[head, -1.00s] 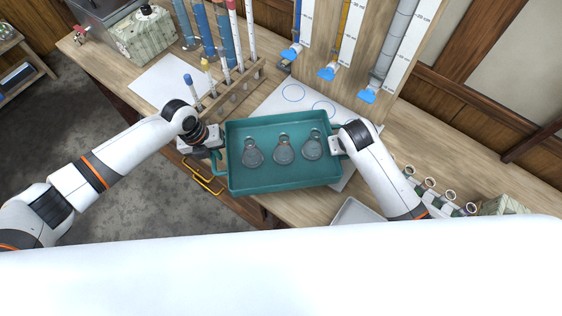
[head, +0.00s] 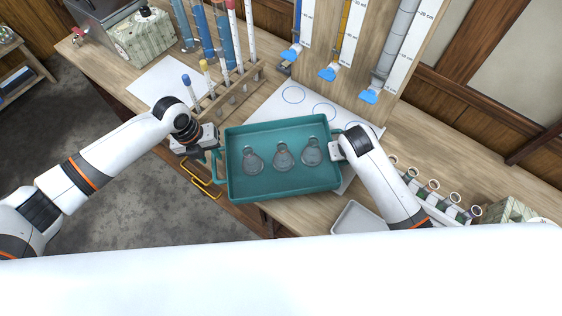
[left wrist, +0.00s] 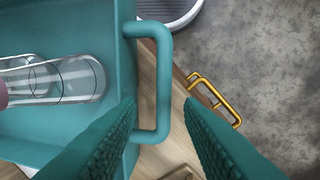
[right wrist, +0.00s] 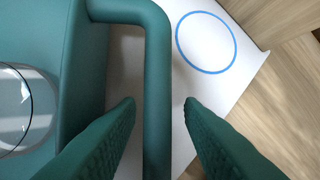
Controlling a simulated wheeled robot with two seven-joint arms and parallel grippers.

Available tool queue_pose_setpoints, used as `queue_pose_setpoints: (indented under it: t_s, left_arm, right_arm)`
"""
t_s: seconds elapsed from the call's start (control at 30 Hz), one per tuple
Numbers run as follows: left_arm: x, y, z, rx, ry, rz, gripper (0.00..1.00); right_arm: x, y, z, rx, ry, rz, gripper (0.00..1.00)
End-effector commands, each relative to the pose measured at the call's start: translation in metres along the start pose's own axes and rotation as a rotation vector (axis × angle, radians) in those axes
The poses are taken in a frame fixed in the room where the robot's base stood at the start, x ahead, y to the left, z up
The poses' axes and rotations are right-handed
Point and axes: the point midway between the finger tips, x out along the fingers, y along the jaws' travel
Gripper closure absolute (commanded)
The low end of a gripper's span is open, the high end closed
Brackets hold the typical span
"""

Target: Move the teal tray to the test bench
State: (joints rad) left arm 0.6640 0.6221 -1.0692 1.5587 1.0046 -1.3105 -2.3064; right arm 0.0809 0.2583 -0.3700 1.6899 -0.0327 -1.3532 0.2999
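The teal tray (head: 282,192) is at the front edge of a wooden bench (head: 400,140) in the head view. I cannot tell whether it rests on the wood or hangs just above it.
A wooden rack (head: 232,88) of tubes stands behind the tray to the left. A scaled panel with blue clips (head: 328,74) is behind. A pale small tray (head: 357,218) and a row of vials (head: 434,185) lie to the right. Yellow drawer handles (head: 203,178) stick out in front.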

Motion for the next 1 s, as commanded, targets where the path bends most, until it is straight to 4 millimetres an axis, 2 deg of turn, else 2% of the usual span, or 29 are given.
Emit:
queue_pose_setpoints:
  t_s: [0.1,0.3,0.57,0.77,1.0]
  left_arm:
    - [-0.029,-0.001,-0.001,0.001,0.003,-0.001,0.66]
    - [-0.067,-0.001,-0.001,0.0,0.003,-0.002,0.66]
    - [-0.087,-0.001,0.0,0.0,0.0,-0.002,0.66]
    - [-0.088,-0.001,0.0,0.0,-0.001,-0.002,0.66]
    - [-0.087,-0.001,0.0,0.0,0.0,-0.002,0.66]
  right_arm:
    - [0.0,0.0,0.0,0.0,0.0,0.001,0.66]
    - [0.0,0.0,0.0,0.0,0.0,0.001,0.66]
    - [-0.003,0.0,0.0,0.0,-0.001,0.001,0.66]
    - [-0.033,0.001,0.001,0.001,-0.004,0.002,0.66]
    - [-0.085,0.001,0.001,0.001,-0.004,0.002,0.66]
